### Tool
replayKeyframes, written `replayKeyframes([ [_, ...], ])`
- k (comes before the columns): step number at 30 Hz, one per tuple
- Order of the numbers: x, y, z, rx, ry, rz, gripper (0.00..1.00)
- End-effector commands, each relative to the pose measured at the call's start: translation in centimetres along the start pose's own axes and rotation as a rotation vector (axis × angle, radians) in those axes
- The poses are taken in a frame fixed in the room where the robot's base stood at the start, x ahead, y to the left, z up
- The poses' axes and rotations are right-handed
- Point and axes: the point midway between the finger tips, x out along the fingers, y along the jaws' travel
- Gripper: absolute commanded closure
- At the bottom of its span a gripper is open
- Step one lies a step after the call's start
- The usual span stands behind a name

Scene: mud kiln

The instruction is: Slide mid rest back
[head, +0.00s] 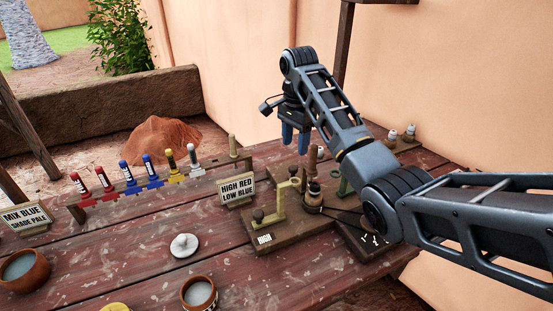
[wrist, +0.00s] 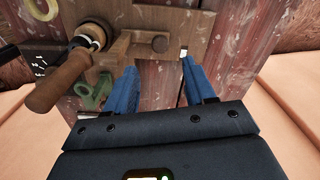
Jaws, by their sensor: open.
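My gripper (head: 295,138) is open and empty, its blue fingers pointing down above the back of a wooden fixture board (head: 288,232). A tan bracket (head: 283,196) with dark knobs stands on the board. A brown handle (head: 312,158) rises behind it. I cannot tell which part is the mid rest.
A sign (head: 237,189) and a rack (head: 150,187) of coloured tubes stand left of the fixture. A white lidded knob (head: 184,245) and clay bowls (head: 199,292) are in front. Small jars (head: 400,137) stand at the back right, near the wall (head: 450,80).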

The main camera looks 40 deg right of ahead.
Motion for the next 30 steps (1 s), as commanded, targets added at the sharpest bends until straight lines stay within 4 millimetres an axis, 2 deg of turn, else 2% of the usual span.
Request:
replayKeyframes([
  [5, 1.4, 0.1, 0.0, 0.001, -0.001, 0.002, 0.46],
  [12, 4.9, 0.1, 0.0, 0.001, -0.001, 0.004, 0.46],
  [18, 7.1, 0.1, 0.0, 0.001, 0.000, 0.002, 0.46],
  [30, 7.8, 0.0, 0.0, 0.001, -0.001, 0.000, 0.48],
])
